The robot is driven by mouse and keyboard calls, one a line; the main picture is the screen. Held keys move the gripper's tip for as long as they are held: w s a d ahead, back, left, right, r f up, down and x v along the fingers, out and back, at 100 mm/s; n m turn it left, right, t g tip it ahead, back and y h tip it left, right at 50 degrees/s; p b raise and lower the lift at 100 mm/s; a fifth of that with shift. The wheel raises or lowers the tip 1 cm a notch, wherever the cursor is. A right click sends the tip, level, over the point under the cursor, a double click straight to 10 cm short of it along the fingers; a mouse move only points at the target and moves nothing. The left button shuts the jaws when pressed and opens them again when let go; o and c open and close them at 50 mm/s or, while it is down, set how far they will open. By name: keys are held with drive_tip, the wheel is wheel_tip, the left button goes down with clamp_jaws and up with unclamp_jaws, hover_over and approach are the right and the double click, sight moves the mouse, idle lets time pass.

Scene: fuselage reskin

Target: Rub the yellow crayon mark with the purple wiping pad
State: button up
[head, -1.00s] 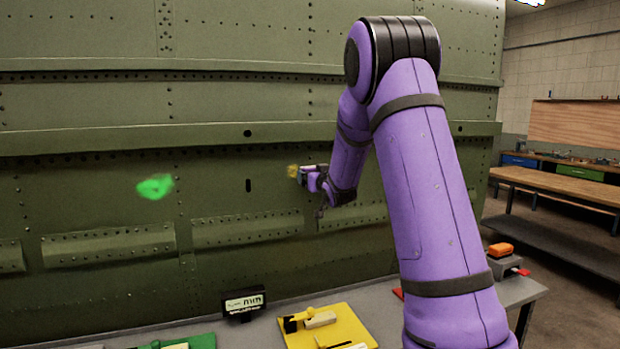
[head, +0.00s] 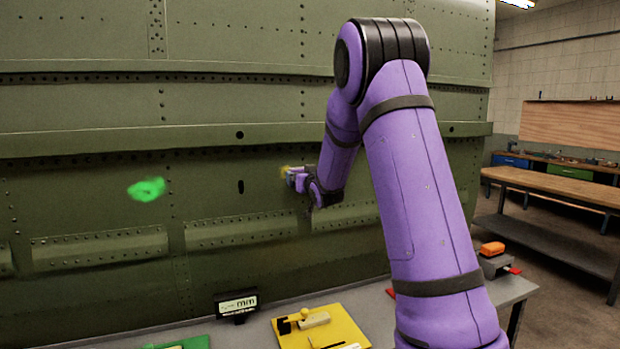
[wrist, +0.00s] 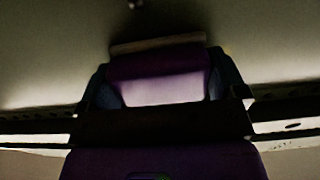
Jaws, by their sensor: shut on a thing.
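The yellow crayon mark (head: 285,170) is on the green fuselage skin in the head view, mostly covered by my gripper. My gripper (head: 294,177) is at the mark, pointing at the skin. In the wrist view my gripper (wrist: 165,85) is shut on the purple wiping pad (wrist: 163,88), which is held across between the fingers. The pad's far edge is at or very near the skin; I cannot tell if it touches. The wrist view does not show the yellow mark.
A green mark (head: 147,189) is on the skin to the left. Below, a grey bench (head: 262,297) holds a yellow tray (head: 345,325) with tools, a small black display (head: 237,304) and an orange item (head: 492,248). Raised ribs (head: 240,231) run along the skin beneath the mark.

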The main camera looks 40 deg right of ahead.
sight(278, 177)
drive_tip(key=shift+w+a, duration=0.3)
drive_tip(key=shift+a, duration=0.1)
drive_tip(key=shift+c, duration=0.4)
drive_tip(key=shift+w+a, duration=0.3)
drive_tip(key=shift+a, duration=0.8)
drive_tip(key=shift+w+a, duration=0.3)
drive_tip(key=shift+a, duration=0.75)
drive_tip(key=shift+w+a, duration=0.3)
drive_tip(key=shift+a, duration=0.8)
drive_tip(key=shift+v, duration=2.95)
drive_tip(key=shift+s, duration=0.1)
drive_tip(key=shift+v, duration=1.45)
